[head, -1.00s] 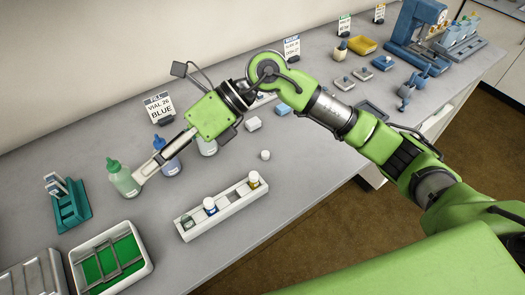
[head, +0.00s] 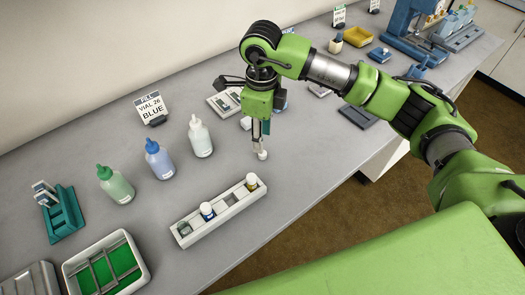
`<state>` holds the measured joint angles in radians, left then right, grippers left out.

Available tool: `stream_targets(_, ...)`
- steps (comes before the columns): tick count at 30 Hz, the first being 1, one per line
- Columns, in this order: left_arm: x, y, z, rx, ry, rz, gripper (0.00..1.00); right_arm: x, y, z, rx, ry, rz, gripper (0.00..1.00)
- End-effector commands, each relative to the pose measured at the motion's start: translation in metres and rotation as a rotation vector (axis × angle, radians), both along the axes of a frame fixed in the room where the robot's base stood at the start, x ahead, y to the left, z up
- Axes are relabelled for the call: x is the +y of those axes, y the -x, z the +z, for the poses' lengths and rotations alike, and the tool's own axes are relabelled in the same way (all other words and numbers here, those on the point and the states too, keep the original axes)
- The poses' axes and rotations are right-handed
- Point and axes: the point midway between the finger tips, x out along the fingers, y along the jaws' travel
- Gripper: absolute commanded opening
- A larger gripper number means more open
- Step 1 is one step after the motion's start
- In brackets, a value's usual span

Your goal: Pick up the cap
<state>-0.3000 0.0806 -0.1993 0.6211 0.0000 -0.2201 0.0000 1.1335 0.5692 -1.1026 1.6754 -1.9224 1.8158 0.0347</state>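The small white cap (head: 262,155) is at the middle of the grey bench, right of the vial rack. My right gripper (head: 261,148) points straight down over it, with the fingertips right at the cap. The fingers look close together, but I cannot tell whether they grip the cap or only stand around it. The cap appears to be at bench height. The white vial rack (head: 232,208) holds an uncapped vial (head: 184,230) at its left end, a blue vial (head: 207,211) and a yellow vial (head: 251,182), both with white tops. My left gripper is not in view.
Green (head: 117,187), blue (head: 160,163) and white (head: 200,139) squeeze bottles stand left of the gripper. A sign (head: 152,108) reads "VIAL 26 BLUE". A tray with a green floor (head: 70,272) is at lower left. The bench between cap and rack is clear.

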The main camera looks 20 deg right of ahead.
Motion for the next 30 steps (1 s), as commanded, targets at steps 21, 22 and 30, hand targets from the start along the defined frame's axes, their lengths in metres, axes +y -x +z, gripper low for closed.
stream_targets(21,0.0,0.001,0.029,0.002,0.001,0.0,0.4,0.001,-0.001,-0.062,0.0,-0.002,0.003,0.36)
stream_targets(22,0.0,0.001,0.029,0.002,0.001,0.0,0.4,0.001,-0.001,-0.062,0.0,-0.002,0.003,0.36)
stream_targets(30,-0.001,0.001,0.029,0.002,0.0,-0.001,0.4,0.001,-0.001,-0.062,0.0,-0.002,0.002,0.1)
